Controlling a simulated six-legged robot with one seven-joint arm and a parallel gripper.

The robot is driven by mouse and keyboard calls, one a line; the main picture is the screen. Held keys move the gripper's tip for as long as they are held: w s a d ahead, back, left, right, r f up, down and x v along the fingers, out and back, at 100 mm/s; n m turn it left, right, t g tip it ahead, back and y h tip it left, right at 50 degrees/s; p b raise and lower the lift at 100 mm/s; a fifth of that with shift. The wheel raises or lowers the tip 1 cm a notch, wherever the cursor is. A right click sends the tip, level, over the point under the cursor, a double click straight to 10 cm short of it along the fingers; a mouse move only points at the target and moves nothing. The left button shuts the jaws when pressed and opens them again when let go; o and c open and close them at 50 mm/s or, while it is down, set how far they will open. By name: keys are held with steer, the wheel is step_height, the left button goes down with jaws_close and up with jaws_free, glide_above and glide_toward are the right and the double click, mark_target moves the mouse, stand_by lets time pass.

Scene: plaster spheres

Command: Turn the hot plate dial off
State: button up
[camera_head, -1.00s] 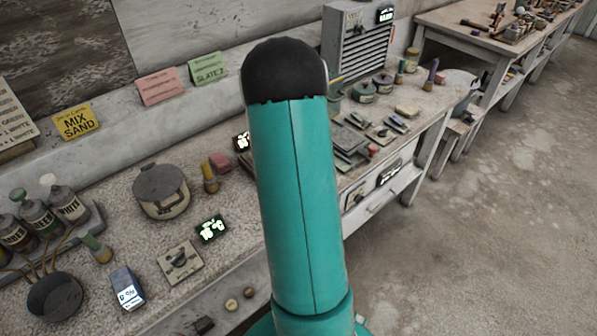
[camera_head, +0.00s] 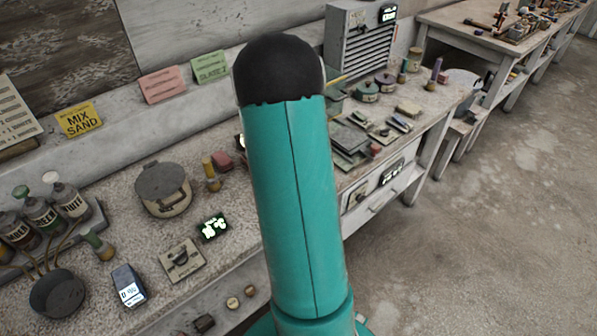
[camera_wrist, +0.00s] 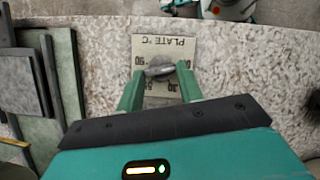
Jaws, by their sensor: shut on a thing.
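In the wrist view, the hot plate dial is a grey knob (camera_wrist: 161,67) on a pale square plate (camera_wrist: 165,46) marked "PLATE °C" with numbers around it. My gripper (camera_wrist: 160,76) has its two green fingers on either side of the knob, shut on it. The knob's bar lies roughly crosswise between the fingertips. In the head view, my teal arm hides the gripper and this dial.
Grey-green slates (camera_wrist: 45,85) lie left of the dial in the wrist view. In the head view, another dial plate (camera_head: 182,260), a lit display (camera_head: 213,227), a lidded pot (camera_head: 163,188) and bottles (camera_head: 70,202) stand on the bench.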

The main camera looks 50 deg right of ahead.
steer(key=o, duration=1)
steer(key=v, duration=1.4)
steer(key=shift+f, duration=0.1)
steer(key=shift+a, duration=0.1)
